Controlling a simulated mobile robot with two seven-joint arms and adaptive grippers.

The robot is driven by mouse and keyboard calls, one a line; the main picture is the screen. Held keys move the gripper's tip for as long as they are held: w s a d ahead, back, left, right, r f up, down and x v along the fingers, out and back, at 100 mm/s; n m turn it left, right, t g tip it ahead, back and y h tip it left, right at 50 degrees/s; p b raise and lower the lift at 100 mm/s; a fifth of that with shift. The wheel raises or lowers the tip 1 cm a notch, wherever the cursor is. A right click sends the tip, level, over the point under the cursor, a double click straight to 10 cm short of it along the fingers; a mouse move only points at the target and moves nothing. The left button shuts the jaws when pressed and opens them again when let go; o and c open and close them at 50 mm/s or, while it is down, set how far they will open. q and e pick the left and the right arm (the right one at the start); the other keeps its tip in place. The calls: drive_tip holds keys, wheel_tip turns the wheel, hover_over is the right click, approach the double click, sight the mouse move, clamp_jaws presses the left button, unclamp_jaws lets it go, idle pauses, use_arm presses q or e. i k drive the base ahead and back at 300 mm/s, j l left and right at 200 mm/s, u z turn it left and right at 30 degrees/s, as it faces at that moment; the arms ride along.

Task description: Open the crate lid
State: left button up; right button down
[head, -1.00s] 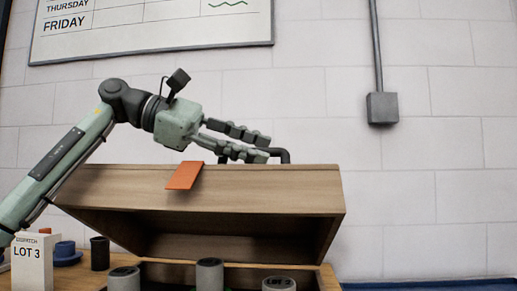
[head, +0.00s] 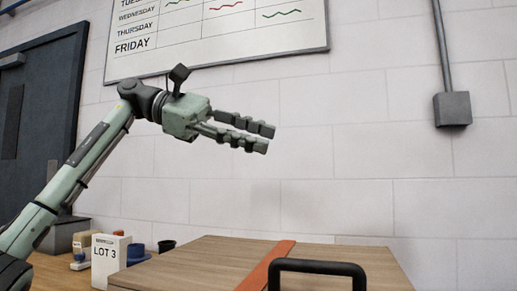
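The crate lid (head: 215,258) shows at the bottom of the head view as a flat wooden top with an orange strip (head: 268,265) across it. Its black bar handle (head: 318,267) stands up at the near side. The lid's front edge and the crate body are below the frame, so I cannot tell whether the lid is fully down. My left gripper (head: 266,139) is up in front of the wall, above and apart from the lid and handle. Its two fingers are spread with a gap between them and hold nothing. My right gripper is not in view.
A white LOT 3 box (head: 110,262), a blue item (head: 137,254) and a dark cup (head: 167,246) stand left of the lid. A whiteboard (head: 220,35) and a grey wall box (head: 452,109) are on the wall. The space around the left gripper is free.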

sight(208, 263)
drive_tip(key=k, duration=1.5)
